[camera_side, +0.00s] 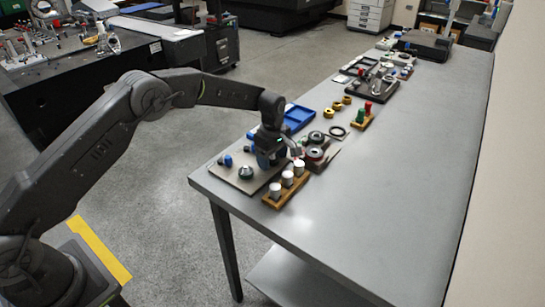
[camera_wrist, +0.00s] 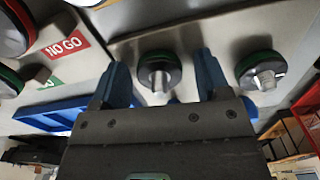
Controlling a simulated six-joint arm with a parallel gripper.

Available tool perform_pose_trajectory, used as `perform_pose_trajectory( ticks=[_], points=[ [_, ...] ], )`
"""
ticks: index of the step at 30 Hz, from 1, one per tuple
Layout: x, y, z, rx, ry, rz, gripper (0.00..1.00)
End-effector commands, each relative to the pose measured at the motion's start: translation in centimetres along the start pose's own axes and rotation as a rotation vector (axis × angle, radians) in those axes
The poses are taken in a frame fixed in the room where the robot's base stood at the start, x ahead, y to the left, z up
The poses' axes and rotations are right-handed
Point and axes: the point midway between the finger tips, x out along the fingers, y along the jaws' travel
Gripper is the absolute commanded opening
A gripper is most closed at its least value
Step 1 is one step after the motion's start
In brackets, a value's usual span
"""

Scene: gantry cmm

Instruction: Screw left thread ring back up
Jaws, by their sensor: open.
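My gripper (camera_wrist: 160,66) is open, with its two blue fingers apart. Between the fingertips, in the wrist view, is a dark round thread ring (camera_wrist: 149,68) with a green rim and a metal stud at its centre. I cannot tell whether the fingers touch it. A second similar ring (camera_wrist: 253,66) with a stud shows to the right, outside the fingers. In the side view my gripper (camera_side: 268,158) is low over the right part of a grey plate (camera_side: 222,172) at the table's near end, hiding what is beneath it.
A wooden rack (camera_side: 272,202) with white cylinders stands in front of the plate. A red NO GO label (camera_wrist: 67,44) lies left of the fingers in the wrist view. Blue trays (camera_side: 299,117) and gauges stand farther along the table. The table's right side is clear.

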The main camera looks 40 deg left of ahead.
Motion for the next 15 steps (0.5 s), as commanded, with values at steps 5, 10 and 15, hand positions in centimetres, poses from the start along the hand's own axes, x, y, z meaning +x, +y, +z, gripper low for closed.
perform_pose_trajectory(
  ticks=[5, 10, 15],
  points=[
    [-0.5, 0.1, 0.0, 0.0, 0.0, 0.002, 0.7],
    [-2.9, 0.1, 0.0, 0.0, 0.0, 0.005, 0.7],
    [-6.8, 0.1, 0.0, 0.0, 0.0, 0.007, 0.7]
  ],
)
